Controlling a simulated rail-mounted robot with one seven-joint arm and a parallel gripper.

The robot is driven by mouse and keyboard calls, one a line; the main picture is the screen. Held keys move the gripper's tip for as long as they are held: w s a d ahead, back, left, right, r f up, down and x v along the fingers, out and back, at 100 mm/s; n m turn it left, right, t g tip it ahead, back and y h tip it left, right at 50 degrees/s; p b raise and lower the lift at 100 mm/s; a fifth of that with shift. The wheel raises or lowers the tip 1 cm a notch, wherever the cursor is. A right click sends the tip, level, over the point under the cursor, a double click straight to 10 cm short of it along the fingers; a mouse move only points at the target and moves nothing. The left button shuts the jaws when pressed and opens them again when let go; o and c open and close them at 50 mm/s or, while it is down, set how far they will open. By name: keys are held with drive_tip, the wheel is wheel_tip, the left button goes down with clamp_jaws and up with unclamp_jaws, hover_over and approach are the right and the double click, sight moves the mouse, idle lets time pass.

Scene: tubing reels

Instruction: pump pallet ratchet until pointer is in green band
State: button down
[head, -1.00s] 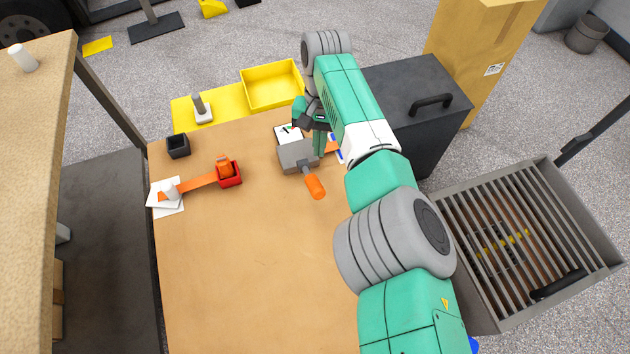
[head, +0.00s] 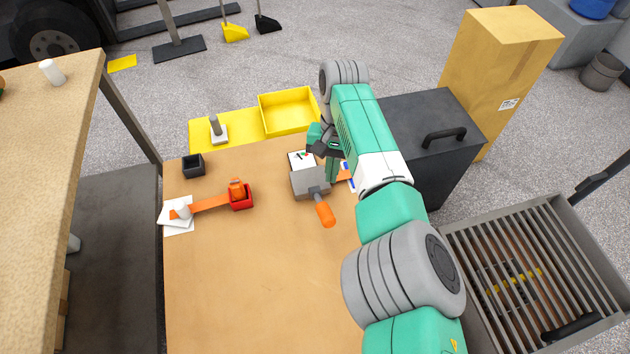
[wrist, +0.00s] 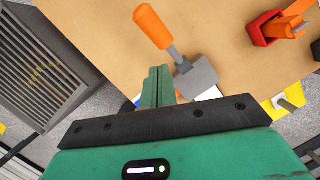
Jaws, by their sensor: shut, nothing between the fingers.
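The pallet ratchet is a grey block (head: 309,184) on the wooden table, with an orange-gripped handle (head: 325,214) that points toward the table's front. A white gauge card (head: 301,160) lies behind the block with small dark and green marks; the pointer is too small to read. My gripper (head: 332,170) is beside the right side of the grey block, pointing down, with its fingers shut and empty. In the wrist view the shut fingers (wrist: 158,86) are just left of the grey block (wrist: 198,76) and apart from the orange handle (wrist: 154,27).
A red ratchet block (head: 242,202) with an orange strap and a white spool (head: 183,211) lie on the left. A black cup (head: 193,166) and yellow tray (head: 289,112) are behind. A dark cabinet (head: 432,135) stands right. The table's front middle is clear.

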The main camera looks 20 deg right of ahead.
drive_tip(key=a+r+n+t+y+p, duration=0.1)
drive_tip(key=a+r+n+t+p, duration=0.3)
drive_tip(key=p, duration=0.9)
drive_tip(key=s+d+r+t+p, duration=0.2)
drive_tip(key=s+d+r+p, duration=0.2)
drive_tip(key=p, duration=0.5)
drive_tip(key=shift+s+d+r+h, duration=0.3)
drive_tip(key=shift+s+d+h, duration=0.15)
drive_tip(key=shift+s, duration=0.7)
drive_tip(key=b, duration=0.4)
hover_over(326, 207)
drive_tip(key=d, duration=0.2)
wheel_tip(326, 207, down, 9)
drive_tip(key=f, duration=0.2)
drive_tip(key=s+a+f, duration=0.1)
drive_tip(key=shift+s+a+f, duration=0.1)
drive_tip(key=shift+a+f, duration=0.05)
drive_tip(key=shift+f, duration=0.2)
